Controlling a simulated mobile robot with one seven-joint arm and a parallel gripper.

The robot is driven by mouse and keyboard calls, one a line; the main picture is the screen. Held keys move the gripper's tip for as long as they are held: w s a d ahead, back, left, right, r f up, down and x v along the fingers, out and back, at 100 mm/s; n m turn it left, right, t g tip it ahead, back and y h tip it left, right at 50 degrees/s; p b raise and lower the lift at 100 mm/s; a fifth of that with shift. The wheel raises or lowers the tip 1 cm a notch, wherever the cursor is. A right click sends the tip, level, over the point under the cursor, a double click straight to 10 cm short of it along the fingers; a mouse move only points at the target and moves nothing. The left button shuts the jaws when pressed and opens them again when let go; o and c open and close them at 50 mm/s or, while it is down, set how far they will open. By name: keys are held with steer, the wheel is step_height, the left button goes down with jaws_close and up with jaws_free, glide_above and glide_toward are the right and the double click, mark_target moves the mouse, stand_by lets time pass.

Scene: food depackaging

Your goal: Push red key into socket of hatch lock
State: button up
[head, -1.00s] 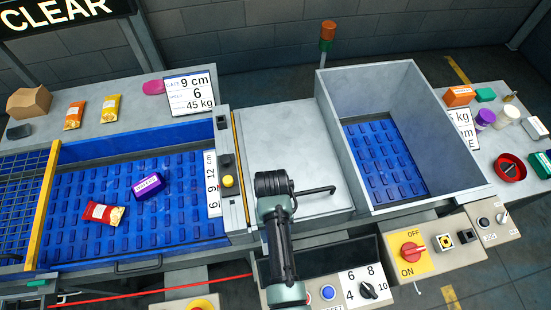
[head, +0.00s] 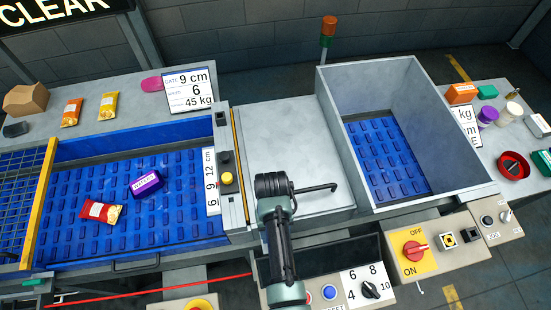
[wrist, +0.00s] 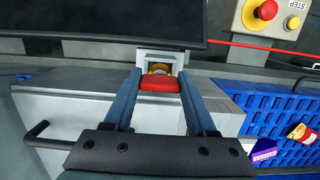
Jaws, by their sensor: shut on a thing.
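The red key (wrist: 159,84) sits between the two blue fingers of my gripper (wrist: 159,82) in the wrist view, and the fingers are shut on it. Just beyond the key is a pale bracket (wrist: 143,54) with a yellow-brass ring (wrist: 160,69), which looks like the hatch lock socket. The key overlaps the ring's near edge in this view, and I cannot tell whether its tip is inside. In the head view my arm hides the fingers, the key and the lock.
A grey hatch cover (head: 285,140) with a black bent handle (head: 318,190) lies by my arm. Left is a blue conveyor (head: 70,205) with a purple box (head: 147,182) and red packet (head: 101,211). Right are a grey-walled bin (head: 435,130) and a red rotary switch (head: 414,249).

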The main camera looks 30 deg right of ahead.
steer(key=shift+f+b, duration=0.3)
steer(key=shift+f, duration=0.2)
steer(key=o, duration=1.5)
steer(key=shift+c, duration=0.2)
steer(key=shift+r, duration=0.1)
step_height(320, 180, up, 13)
steer(key=w+p, duration=0.1)
steer(key=w, duration=0.1)
steer(key=shift+d, duration=0.25)
steer(key=shift+f, duration=0.2)
